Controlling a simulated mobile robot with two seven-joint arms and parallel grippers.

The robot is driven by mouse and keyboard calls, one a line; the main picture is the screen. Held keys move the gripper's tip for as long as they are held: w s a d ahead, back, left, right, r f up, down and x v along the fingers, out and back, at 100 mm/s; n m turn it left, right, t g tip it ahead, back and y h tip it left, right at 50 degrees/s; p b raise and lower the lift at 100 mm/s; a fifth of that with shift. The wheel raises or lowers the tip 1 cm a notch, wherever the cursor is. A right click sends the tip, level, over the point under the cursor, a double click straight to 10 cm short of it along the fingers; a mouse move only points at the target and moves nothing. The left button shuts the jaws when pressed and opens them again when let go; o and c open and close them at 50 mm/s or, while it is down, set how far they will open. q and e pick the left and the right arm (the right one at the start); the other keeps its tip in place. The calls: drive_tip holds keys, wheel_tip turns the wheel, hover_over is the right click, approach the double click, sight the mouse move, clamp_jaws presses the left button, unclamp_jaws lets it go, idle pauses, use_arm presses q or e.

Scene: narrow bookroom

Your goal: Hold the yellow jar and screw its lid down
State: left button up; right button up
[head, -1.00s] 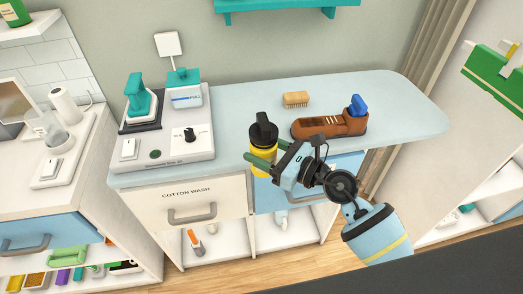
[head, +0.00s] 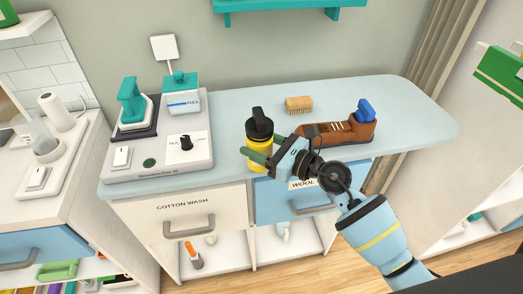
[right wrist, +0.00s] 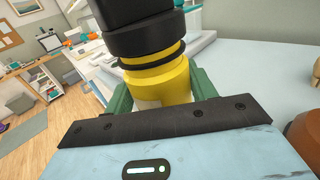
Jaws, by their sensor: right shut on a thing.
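The yellow jar (head: 258,163) is upright at the front of the pale blue counter, and its black lid (head: 260,124) is on top. My right gripper (head: 265,149) is shut on the jar's body, with one green finger on either side. I cannot tell whether the jar's base touches the counter. In the right wrist view the yellow jar (right wrist: 158,82) stands between the green fingers. There the black lid (right wrist: 140,38) sits above it, with a yellow strip and a thin black ring below. My left gripper is not in view.
A white control unit (head: 160,157) with teal-handled items stands left. The counter (head: 410,115) is clear at its right end.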

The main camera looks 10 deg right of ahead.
drive_tip(key=w+f+b, duration=0.1)
drive_tip(key=w, duration=0.1)
drive_tip(key=w+f+b, duration=0.1)
drive_tip(key=w+b, duration=0.1)
drive_tip(key=w, duration=0.1)
drive_tip(key=w+f+b, duration=0.1)
drive_tip(key=w, duration=0.2)
drive_tip(key=shift+w+a+b, duration=0.1)
drive_tip(key=shift+b, duration=0.2)
drive_tip(key=shift+w, duration=0.5)
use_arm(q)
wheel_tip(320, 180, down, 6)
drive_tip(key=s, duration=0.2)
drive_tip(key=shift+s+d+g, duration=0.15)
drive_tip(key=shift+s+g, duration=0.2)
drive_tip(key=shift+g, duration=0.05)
use_arm(e)
drive_tip(key=shift+r, duration=0.15)
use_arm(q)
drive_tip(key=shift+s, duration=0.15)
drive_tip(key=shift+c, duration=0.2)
